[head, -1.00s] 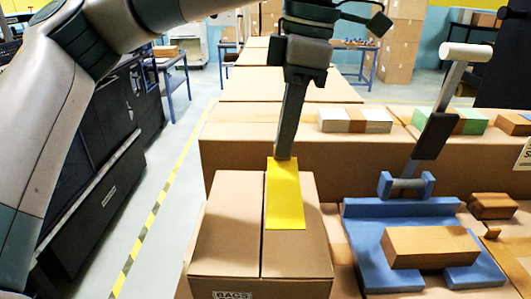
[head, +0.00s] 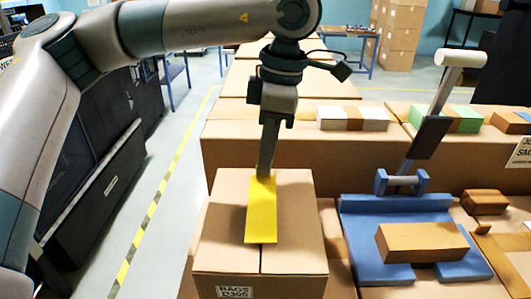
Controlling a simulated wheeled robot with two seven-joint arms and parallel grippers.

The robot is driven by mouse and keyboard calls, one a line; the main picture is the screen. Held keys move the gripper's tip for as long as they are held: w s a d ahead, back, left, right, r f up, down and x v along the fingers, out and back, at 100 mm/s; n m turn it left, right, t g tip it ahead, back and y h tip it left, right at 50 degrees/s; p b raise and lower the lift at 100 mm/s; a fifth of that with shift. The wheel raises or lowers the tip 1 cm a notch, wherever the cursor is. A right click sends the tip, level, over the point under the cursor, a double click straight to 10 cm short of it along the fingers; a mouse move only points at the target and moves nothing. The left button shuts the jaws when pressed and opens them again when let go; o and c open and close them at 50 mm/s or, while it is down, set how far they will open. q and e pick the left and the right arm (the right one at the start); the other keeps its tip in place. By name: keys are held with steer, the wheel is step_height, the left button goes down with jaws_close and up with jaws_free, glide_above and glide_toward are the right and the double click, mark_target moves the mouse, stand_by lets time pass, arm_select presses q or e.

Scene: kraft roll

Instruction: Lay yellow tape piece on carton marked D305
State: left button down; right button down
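The carton marked D305 (head: 295,245) stands in front of me, closed, with a seam running front to back across its top. Its white label (head: 235,292) reads BAGS D305 at the lower front. The yellow tape piece (head: 262,212) is a long flat strip over the carton's top, roughly in line with the seam. My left gripper (head: 265,173) points down with its fingers together at the far end of the strip. I cannot tell whether the strip touches the carton. My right gripper is not in view.
To the right is a blue fixture (head: 360,245) with a lever (head: 440,100) and a brown block (head: 422,242) on it. Behind the carton a long cardboard box (head: 340,155) carries small wrapped bundles.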

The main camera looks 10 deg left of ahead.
arm_select(q)
steer(key=shift+f, duration=0.45)
steer(key=shift+f+b, duration=0.25)
steer(key=shift+b, duration=0.1)
steer(key=c, duration=1.9)
jaws_free()
steer(key=shift+c, duration=0.2)
steer(key=shift+r, duration=0.15)
